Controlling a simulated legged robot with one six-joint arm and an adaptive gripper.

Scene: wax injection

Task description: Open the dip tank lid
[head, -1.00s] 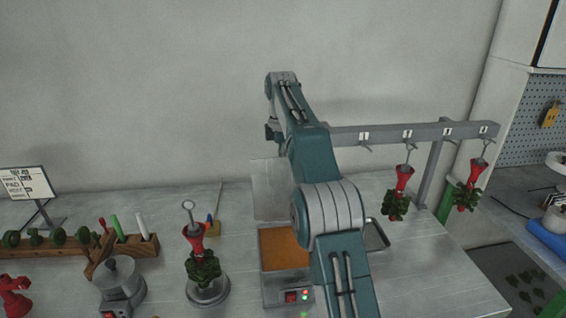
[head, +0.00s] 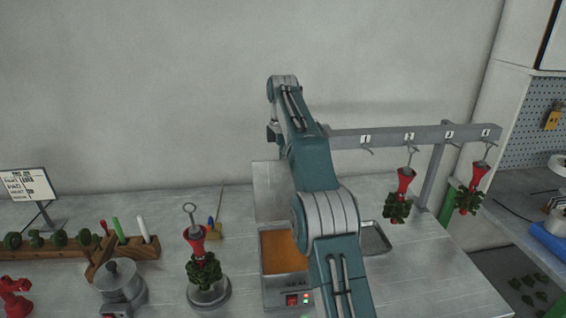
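The dip tank (head: 284,280) is a grey metal box on the bench with orange-brown wax visible inside it. Its front has a red switch and lit indicator lamps. Its pale grey lid (head: 268,190) stands upright at the back edge, so the tank's top is open. My arm passes in front of the tank's right side and part of the lid. My gripper is hidden behind my own arm, so its fingers and any contact with the lid cannot be seen.
A rail (head: 385,133) with numbered hooks stands at the back right, holding two red-and-green wax trees (head: 398,205). Another tree (head: 204,268) stands on a round base left of the tank. A metal pot (head: 122,285) and wooden tool rack (head: 125,252) are further left. The bench's right front is clear.

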